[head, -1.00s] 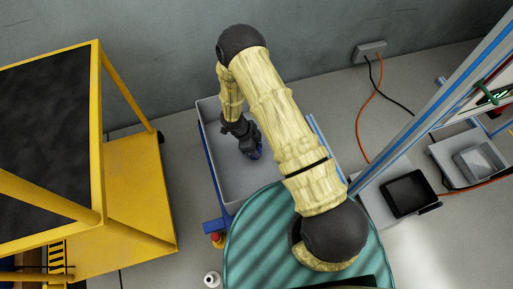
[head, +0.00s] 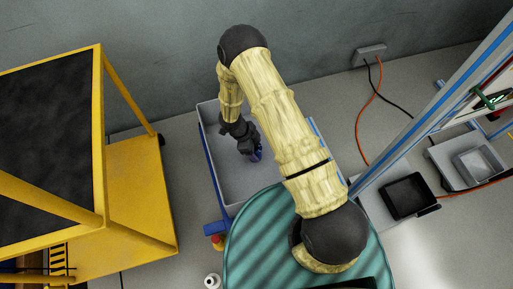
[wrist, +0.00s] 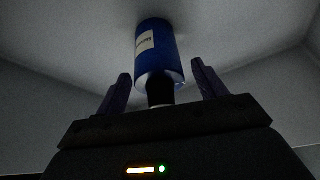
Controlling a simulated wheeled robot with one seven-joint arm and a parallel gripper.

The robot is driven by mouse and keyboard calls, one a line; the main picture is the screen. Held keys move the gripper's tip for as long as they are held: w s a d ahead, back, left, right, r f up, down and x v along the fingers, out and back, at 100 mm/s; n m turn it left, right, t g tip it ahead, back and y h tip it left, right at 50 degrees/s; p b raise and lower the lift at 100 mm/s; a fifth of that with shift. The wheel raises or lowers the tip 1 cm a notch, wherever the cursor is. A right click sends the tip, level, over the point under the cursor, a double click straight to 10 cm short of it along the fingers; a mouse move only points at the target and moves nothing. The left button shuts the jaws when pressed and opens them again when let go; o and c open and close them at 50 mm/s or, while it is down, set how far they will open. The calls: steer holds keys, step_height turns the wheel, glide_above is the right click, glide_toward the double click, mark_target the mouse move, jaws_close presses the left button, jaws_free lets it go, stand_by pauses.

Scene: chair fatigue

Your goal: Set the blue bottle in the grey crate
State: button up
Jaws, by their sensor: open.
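My gripper (head: 257,153) is down inside the crate. The blue bottle (wrist: 158,52) shows in the wrist view, with a pale label and a dark neck towards my gripper. It stands on the crate's pale floor, between and just beyond the two fingers of my gripper (wrist: 160,84). The fingers are spread, with a gap on each side of the bottle. In the head view only a bit of blue shows at the fingertips; the rest is hidden.
A yellow cart (head: 140,195) with a dark top stands at the left. A blue-edged frame post (head: 435,95) and a black tray (head: 405,196) are at the right. An orange cable (head: 360,125) hangs from a wall box. A white bottle (head: 212,281) is at the front.

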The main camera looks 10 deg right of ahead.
steer(key=p+v, duration=0.5)
steer(key=v, duration=0.5)
steer(key=shift+r, duration=0.35)
steer(key=w+d+r+n+t+y, duration=0.25)
steer(key=w+r+n, duration=0.2)
steer(key=r, duration=0.55)
steer(key=w+d+r+n+t+y, duration=0.15)
steer(key=w+r+n+t, duration=0.3)
steer(key=r, duration=0.45)
steer(key=s+d+r+n+g, duration=0.1)
steer(key=s+d+r+n, duration=0.3)
steer(key=s, duration=0.6)
steer(key=s+d+r+n+g, duration=0.2)
steer(key=s+d+r+n, duration=0.3)
steer(key=s, duration=0.5)
step_height(320, 180, up, 3)
steer(key=shift+r+n+g+y, duration=0.15)
steer(key=shift+n+g+y, duration=0.15)
steer(key=shift+n, duration=0.8)
